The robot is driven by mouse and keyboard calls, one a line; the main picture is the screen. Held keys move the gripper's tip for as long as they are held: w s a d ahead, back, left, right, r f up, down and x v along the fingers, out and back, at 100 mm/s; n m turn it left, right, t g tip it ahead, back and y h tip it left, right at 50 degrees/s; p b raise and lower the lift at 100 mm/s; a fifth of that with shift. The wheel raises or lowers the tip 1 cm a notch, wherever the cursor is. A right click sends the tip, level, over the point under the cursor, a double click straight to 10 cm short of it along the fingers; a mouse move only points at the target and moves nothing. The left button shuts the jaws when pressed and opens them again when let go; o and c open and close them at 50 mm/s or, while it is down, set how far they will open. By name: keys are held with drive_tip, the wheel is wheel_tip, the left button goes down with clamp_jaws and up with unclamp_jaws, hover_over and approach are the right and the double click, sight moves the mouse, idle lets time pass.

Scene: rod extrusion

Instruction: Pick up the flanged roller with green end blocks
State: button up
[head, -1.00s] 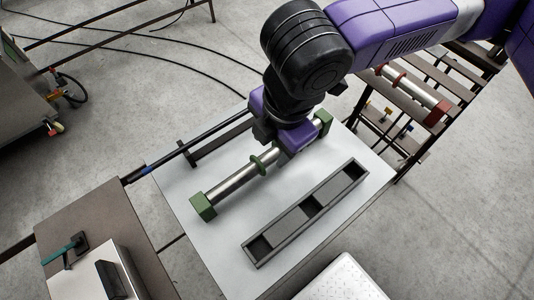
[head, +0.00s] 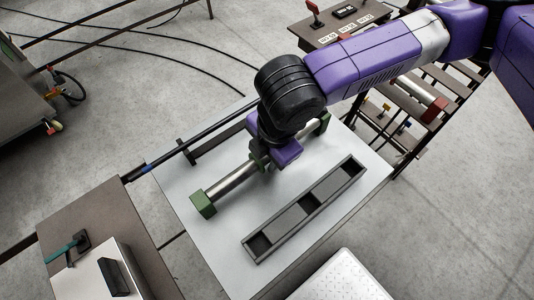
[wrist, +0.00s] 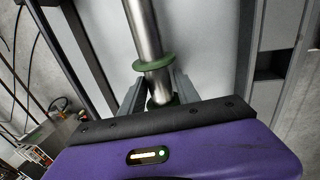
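The flanged roller is a silver rod (head: 232,179) with a green end block (head: 203,204) at its near-left end and another green block (head: 323,121) at its far-right end. It lies on the white table. My gripper (head: 266,160) is down over the middle of the roller and hides that part in the head view. In the wrist view the rod (wrist: 143,28) and its green flange (wrist: 154,65) run between my two fingers (wrist: 158,86). The fingers stand on both sides of the rod with a narrow gap visible, so they look open.
A dark tray with compartments (head: 279,221) lies on the white table (head: 210,245), right of the roller. A dark rail (head: 207,152) runs along the far-left side. A rack with a red-ended roller (head: 434,106) stands at the right.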

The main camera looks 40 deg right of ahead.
clamp_jaws()
drive_tip(key=shift+r, duration=0.1)
idle(1.0)
